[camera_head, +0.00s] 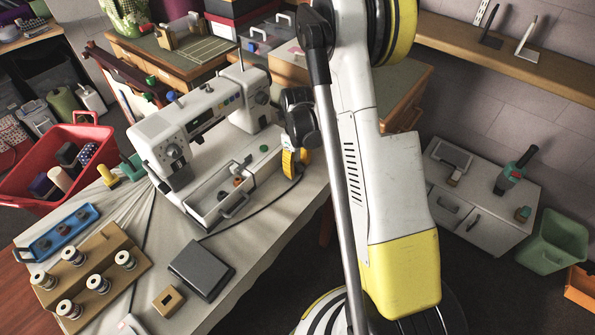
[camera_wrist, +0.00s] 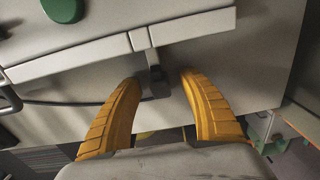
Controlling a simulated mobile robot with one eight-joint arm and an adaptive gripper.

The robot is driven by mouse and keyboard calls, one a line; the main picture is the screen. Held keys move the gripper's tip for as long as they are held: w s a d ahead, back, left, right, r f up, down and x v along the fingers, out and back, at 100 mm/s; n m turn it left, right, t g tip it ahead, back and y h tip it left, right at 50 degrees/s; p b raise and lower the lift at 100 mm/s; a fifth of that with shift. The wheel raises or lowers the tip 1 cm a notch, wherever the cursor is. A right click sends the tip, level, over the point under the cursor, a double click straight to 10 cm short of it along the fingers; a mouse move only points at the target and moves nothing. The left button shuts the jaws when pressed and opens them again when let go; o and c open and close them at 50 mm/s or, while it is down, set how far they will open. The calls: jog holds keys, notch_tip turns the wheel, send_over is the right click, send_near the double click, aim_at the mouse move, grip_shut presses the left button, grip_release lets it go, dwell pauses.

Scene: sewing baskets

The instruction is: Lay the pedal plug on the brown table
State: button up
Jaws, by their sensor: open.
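My gripper (camera_head: 292,162) is at the right end of the white sewing machine (camera_head: 205,112) in the head view. In the wrist view its two yellow fingers (camera_wrist: 161,79) are apart, with a small dark piece, apparently the pedal plug (camera_wrist: 155,84), between the tips at the machine's pale side. Gaps show beside it, so it is not gripped. In the head view the plug is hidden by the gripper. A black cord (camera_head: 245,222) runs from there toward the dark grey pedal (camera_head: 201,269). A reddish-brown tabletop (camera_head: 22,272) shows at lower left; a brown wooden desk (camera_head: 168,62) with a green mat stands behind.
A white cabinet (camera_head: 482,190) and a green bin (camera_head: 556,243) stand at right. A wall shelf (camera_head: 500,50) is above them.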

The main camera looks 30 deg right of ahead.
aim_at(301, 165)
jog(key=shift+f, duration=0.1)
jog(key=c, duration=1)
jog(key=shift+r+p, duration=0.45)
jog(key=shift+r, duration=0.15)
jog(key=r, duration=0.1)
jog(key=r+p, duration=0.2)
jog(key=r, duration=0.1)
jog(key=shift+s+d, duration=0.25)
jog(key=shift+d, duration=0.15)
jog(key=s+d+r+p, duration=0.1)
jog(key=d+r, duration=0.1)
jog(key=d, duration=0.1)
jog(key=s+d+r+p, duration=0.1)
jog(key=s+d+r, duration=0.1)
jog(key=d, duration=0.1)
jog(key=s+d+r+p, duration=0.1)
jog(key=s+d+r, duration=0.1)
jog(key=d, duration=0.1)
jog(key=shift+s, duration=0.15)
